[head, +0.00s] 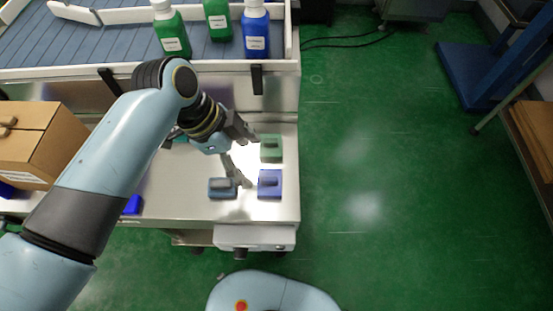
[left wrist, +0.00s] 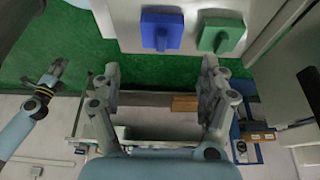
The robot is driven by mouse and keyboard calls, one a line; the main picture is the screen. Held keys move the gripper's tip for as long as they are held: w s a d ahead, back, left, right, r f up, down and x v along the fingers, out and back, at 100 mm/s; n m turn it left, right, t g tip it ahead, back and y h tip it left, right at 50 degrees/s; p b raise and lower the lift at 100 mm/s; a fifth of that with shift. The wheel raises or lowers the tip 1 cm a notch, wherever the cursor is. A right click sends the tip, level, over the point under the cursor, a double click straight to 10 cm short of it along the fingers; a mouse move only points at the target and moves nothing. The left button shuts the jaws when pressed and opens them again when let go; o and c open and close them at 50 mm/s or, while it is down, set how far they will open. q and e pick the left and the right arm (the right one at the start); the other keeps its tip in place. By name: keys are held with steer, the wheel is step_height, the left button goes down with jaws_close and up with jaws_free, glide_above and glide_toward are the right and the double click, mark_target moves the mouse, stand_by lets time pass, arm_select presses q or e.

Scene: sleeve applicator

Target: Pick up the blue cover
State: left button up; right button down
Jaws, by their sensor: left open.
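The blue cover (head: 270,184) lies on the bright worktop near its right edge, a flat block with a raised grip. It also shows at the top of the left wrist view (left wrist: 161,31). A green cover (head: 271,148) lies behind it, and a grey-blue cover (head: 222,188) lies to its left. My left gripper (head: 246,158) is open and empty, just left of the blue and green covers. In the left wrist view its fingers (left wrist: 160,72) are spread apart, with the blue cover beyond the gap, not between them. An arm with my right gripper (left wrist: 57,72) shows at left there, small.
Green bottles (head: 172,35) and a blue bottle (head: 256,32) stand on the raised conveyor behind. A cardboard box (head: 35,140) sits at the left. The worktop (head: 185,205) is bare in places around the covers. Open green floor lies to the right.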

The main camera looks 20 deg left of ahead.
mark_target(270, 178)
arm_select(q)
steer(key=x, duration=0.5)
steer(key=shift+w+d+f+b, duration=0.1)
steer(key=shift+b, duration=0.25)
steer(key=shift+d+f, duration=0.15)
steer(key=shift+f, duration=0.15)
steer(key=x, duration=0.4)
steer(key=shift+w+d+f, duration=0.2)
steer(key=shift+d+f, duration=0.05)
steer(key=shift+d, duration=0.1)
steer(key=c, duration=1)
steer(key=shift+o, duration=0.2)
arm_select(e)
steer(key=shift+s+f, duration=0.5)
steer(key=shift+f, duration=0.15)
arm_select(q)
steer(key=shift+r, duration=0.15)
arm_select(e)
steer(key=shift+r, duration=0.1)
